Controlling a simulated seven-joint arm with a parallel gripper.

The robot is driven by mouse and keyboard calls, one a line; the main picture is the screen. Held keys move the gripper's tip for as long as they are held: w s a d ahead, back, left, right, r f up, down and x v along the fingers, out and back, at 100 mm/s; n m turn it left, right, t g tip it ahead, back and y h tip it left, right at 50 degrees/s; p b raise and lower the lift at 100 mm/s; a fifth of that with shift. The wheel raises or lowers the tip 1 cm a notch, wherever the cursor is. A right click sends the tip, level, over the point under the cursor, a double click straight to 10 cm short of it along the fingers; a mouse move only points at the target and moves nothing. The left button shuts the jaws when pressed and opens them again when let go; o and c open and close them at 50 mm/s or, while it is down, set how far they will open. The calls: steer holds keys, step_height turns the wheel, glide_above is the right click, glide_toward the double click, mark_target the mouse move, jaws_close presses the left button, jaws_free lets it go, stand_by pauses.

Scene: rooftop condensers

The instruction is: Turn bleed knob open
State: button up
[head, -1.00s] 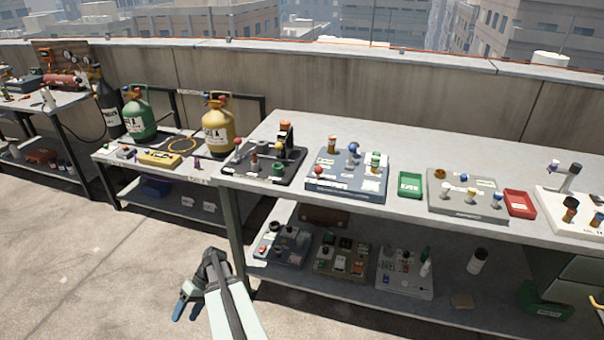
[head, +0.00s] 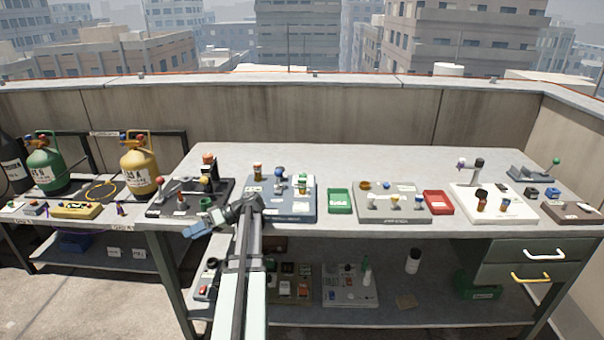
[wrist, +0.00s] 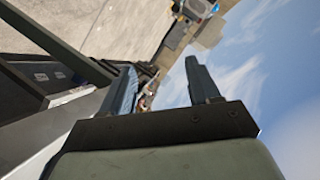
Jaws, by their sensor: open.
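My gripper (head: 197,230) is open and empty in front of the bench's front edge, pointing left. Its two fingers also show apart in the wrist view (wrist: 160,82), with nothing between them. I cannot tell which knob is the bleed knob; labels are too small to read. Candidates are the knobs on the blue-grey panel (head: 270,212), including a blue one (head: 279,173), and on the black panel (head: 163,209), including a red one (head: 160,182) and a green one (head: 206,202). My arm covers part of the blue-grey panel's front.
A green tray (head: 340,211), a grey panel (head: 378,216), a red tray (head: 438,212) and a white panel (head: 520,213) stand along the bench. More panels sit on the lower shelf (head: 390,311). Gas cylinders (head: 139,170) stand at left. The bench's back strip is clear.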

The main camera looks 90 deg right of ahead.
steer(key=s+d+r+n+t+h, duration=0.1)
steer(key=s+d+r+t+h, duration=0.1)
steer(key=s+d+r, duration=0.6)
step_height(320, 180, up, 8)
steer(key=m+g+h, duration=0.2)
steer(key=g+h, duration=0.4)
steer(key=g, duration=0.6)
glide_above(303, 174)
steer(key=s+a, duration=0.3)
steer(key=s, duration=0.2)
steer(key=x, duration=1.3)
steer(key=shift+w+f, duration=0.1)
steer(key=shift+w, duration=0.35)
steer(key=c, duration=1)
steer(key=shift+a+t, duration=0.1)
steer(key=shift+t, duration=0.2)
steer(key=shift+c, duration=0.2)
